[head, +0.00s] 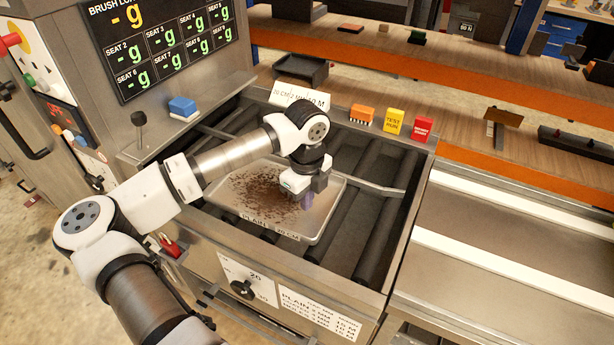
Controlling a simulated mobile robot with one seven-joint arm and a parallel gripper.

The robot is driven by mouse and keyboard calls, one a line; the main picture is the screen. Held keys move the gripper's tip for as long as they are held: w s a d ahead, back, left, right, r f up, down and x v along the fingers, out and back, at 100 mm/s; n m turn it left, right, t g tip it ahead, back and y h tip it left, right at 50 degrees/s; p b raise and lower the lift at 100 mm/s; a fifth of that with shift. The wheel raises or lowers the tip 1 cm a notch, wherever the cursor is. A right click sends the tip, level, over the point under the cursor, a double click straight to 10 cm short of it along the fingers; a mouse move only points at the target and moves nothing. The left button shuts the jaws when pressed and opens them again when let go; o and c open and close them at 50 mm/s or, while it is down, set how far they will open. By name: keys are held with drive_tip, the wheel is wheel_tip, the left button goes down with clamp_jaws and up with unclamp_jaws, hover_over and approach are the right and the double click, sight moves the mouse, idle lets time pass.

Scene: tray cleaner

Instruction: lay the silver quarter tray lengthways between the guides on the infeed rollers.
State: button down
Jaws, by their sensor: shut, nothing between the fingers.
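The silver tray (325,212) lies on the dark infeed rollers (364,228), with brown crumbs spread over its middle and left. Its front edge is marked "PLAIN" and a size in cm. My gripper (306,197) is above the tray's right half, pointing down, shut and empty. I cannot tell whether its fingertips touch the tray. A metal guide bar (372,187) shows to the right of the tray, and another bar (222,135) shows behind my arm on the left. My arm hides part of the tray's back and left edges and the rollers there.
The frame's front panel has a black knob (242,289) and printed labels. Orange, yellow and red blocks (394,121) stand on the back edge. A control cabinet with a display (160,40) is at the left. A flat metal bed (500,255) with white strips is at the right.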

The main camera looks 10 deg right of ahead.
sight(327, 227)
drive_tip(key=shift+s+d+f+p, duration=0.2)
drive_tip(key=shift+s+d+p, duration=0.35)
drive_tip(key=shift+s+d, duration=0.2)
drive_tip(key=shift+s+d+f+p, duration=0.2)
drive_tip(key=shift+s+d+p, duration=0.3)
drive_tip(key=shift+s+d, duration=0.2)
drive_tip(key=shift+s, duration=0.1)
drive_tip(key=shift+s+d+f+b, duration=0.25)
drive_tip(key=shift+s+d+b, duration=0.2)
drive_tip(key=shift+b, duration=0.6)
drive_tip(key=shift+s+d+r, duration=0.2)
drive_tip(key=shift+s, duration=0.1)
